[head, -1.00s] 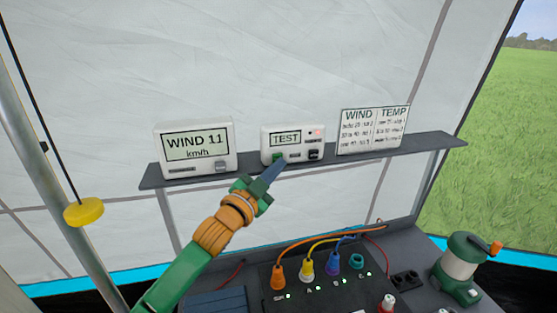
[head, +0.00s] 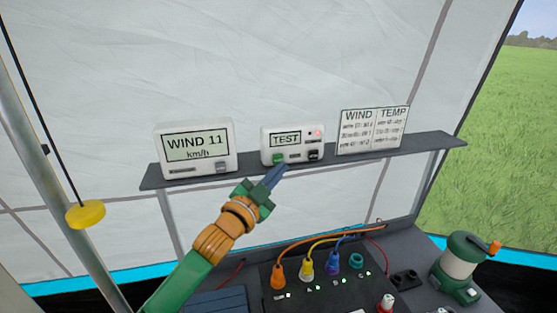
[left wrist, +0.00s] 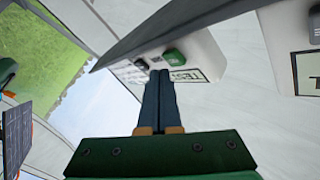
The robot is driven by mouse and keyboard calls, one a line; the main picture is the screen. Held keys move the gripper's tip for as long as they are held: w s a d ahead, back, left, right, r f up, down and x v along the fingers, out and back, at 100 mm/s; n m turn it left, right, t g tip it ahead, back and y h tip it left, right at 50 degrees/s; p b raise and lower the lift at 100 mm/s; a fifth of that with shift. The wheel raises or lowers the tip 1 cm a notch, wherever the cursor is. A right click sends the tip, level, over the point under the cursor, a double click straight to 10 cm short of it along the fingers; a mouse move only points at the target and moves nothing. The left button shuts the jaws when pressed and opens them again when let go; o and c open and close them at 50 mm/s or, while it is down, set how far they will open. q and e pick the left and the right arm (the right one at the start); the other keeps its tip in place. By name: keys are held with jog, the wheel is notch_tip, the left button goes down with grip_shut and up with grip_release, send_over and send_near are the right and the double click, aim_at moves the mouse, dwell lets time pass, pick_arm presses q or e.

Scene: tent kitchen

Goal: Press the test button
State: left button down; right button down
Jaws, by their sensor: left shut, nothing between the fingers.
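A white device with a screen reading TEST (head: 286,138) stands on the dark shelf, with a small red light lit at its upper right. Its green button (head: 278,158) is at the lower left of its front, and a dark switch (head: 313,155) is at the lower right. My left gripper (head: 279,170) is shut and empty, its blue fingertips just below and right of the green button. In the left wrist view the shut fingers (left wrist: 158,76) point at the device, with the green button (left wrist: 174,57) beside the tips, apart from them. My right gripper is not in view.
A WIND 11 km/h display (head: 195,147) stands left on the shelf (head: 415,146), and a WIND/TEMP card (head: 372,130) right. Below is a panel with coloured plugs (head: 307,267) and cables, and a green lantern-like object (head: 461,266). A yellow pull knob (head: 85,214) hangs left.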

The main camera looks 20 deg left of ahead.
pick_arm(q)
jog(key=s+d, duration=0.1)
jog(key=s+p, duration=0.1)
jog(key=s+d, duration=0.1)
jog(key=s, duration=0.1)
jog(key=shift+d, duration=0.35)
dwell(0.7)
